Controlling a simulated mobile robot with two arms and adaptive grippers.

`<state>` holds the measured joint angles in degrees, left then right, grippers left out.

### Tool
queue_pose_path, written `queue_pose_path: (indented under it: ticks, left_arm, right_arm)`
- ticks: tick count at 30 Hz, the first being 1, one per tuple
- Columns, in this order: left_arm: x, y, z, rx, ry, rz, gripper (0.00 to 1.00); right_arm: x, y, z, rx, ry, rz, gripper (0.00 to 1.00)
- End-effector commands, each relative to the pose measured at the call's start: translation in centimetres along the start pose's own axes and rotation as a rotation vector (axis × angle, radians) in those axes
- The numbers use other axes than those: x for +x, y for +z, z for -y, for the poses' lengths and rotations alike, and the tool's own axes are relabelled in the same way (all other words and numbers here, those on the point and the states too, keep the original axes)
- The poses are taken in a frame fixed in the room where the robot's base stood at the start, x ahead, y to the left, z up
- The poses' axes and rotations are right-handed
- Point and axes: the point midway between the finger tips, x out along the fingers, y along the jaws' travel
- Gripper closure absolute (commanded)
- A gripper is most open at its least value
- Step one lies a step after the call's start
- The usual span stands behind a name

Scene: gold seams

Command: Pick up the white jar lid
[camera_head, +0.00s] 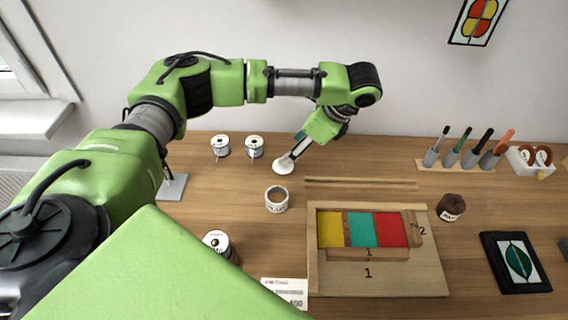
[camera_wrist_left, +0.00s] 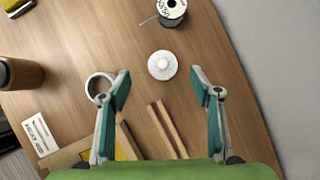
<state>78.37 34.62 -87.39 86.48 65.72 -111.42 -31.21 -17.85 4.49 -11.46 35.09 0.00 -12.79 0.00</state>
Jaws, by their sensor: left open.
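The white jar lid (camera_head: 283,165) lies on the wooden table just behind the open jar (camera_head: 276,205). In the left wrist view the lid (camera_wrist_left: 162,65) is a round white disc with a small raised centre, ahead of and between the fingertips. My left gripper (camera_head: 294,156) reaches down to the lid from the upper right in the head view and partly overlaps it. In the left wrist view the gripper (camera_wrist_left: 160,80) is open and empty, its fingers apart on either side. Whether the fingers touch the table is not clear. My right gripper is not in view.
The jar shows close to one finger in the left wrist view (camera_wrist_left: 97,84). Solder spools (camera_head: 254,147) stand behind to the left. Wooden strips (camera_head: 360,184) and a board with coloured glass (camera_head: 430,280) lie to the right. A marker rack (camera_head: 455,166) stands at the back right.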

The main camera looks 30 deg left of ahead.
Motion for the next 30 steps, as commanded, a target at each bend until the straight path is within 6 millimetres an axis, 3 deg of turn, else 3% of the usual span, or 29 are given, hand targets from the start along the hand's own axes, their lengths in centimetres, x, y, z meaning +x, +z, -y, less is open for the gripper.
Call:
queue_pose_path:
  ticks: [3, 12, 18, 28, 30]
  left_arm:
    - [1.7, 0.1, 0.0, 0.0, 0.0, 0.001, 0.42]
    - [4.3, 0.0, 0.0, -0.001, 0.002, 0.002, 0.42]
    - [7.2, -0.3, 0.0, 0.0, 0.001, 0.002, 0.42]
    - [8.0, -0.4, 0.1, 0.001, -0.001, 0.0, 0.42]
    - [8.0, -0.4, 0.1, 0.001, -0.001, 0.0, 0.6]
  right_arm:
    - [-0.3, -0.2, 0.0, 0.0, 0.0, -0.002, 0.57]
    - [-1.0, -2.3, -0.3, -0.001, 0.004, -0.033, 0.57]
    - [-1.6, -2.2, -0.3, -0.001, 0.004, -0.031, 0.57]
    - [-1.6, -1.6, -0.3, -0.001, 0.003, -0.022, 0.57]
    - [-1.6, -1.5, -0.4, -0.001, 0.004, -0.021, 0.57]
